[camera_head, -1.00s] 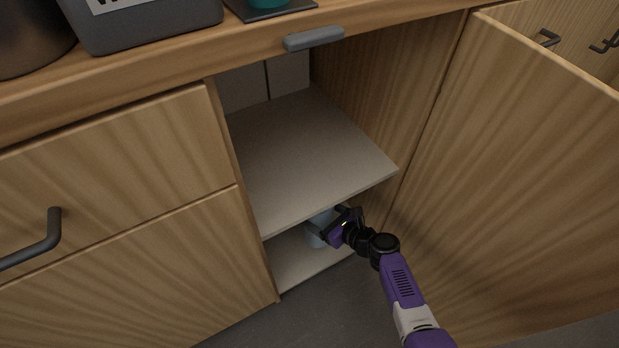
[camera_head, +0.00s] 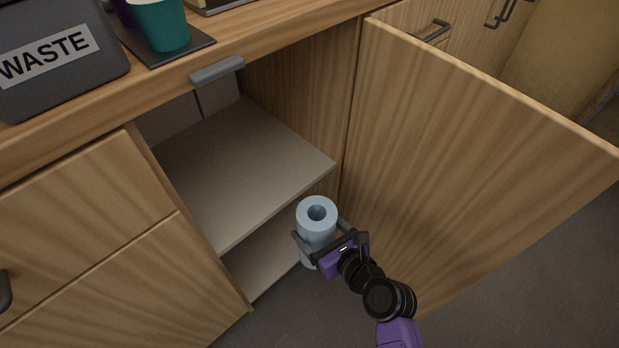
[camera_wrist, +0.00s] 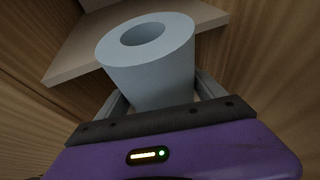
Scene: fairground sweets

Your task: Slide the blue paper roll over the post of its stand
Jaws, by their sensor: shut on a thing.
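The blue paper roll (camera_head: 317,228) is a light blue cylinder with an open hole in its top end. It stands roughly upright in my gripper (camera_head: 318,241), just outside the open cupboard and in front of its lower shelf. In the wrist view the roll (camera_wrist: 155,75) fills the space between the two fingers of my gripper (camera_wrist: 160,92), and its hole faces up. My gripper is shut on the roll's sides. I see no stand or post that I can make out in either view.
The cupboard has a middle shelf (camera_head: 240,165) and an open door (camera_head: 470,160) to the right of my arm. On the counter (camera_head: 250,50) are a grey WASTE bin (camera_head: 50,60) and a teal cup (camera_head: 160,25) on a dark mat. Dark floor (camera_head: 270,325) lies below.

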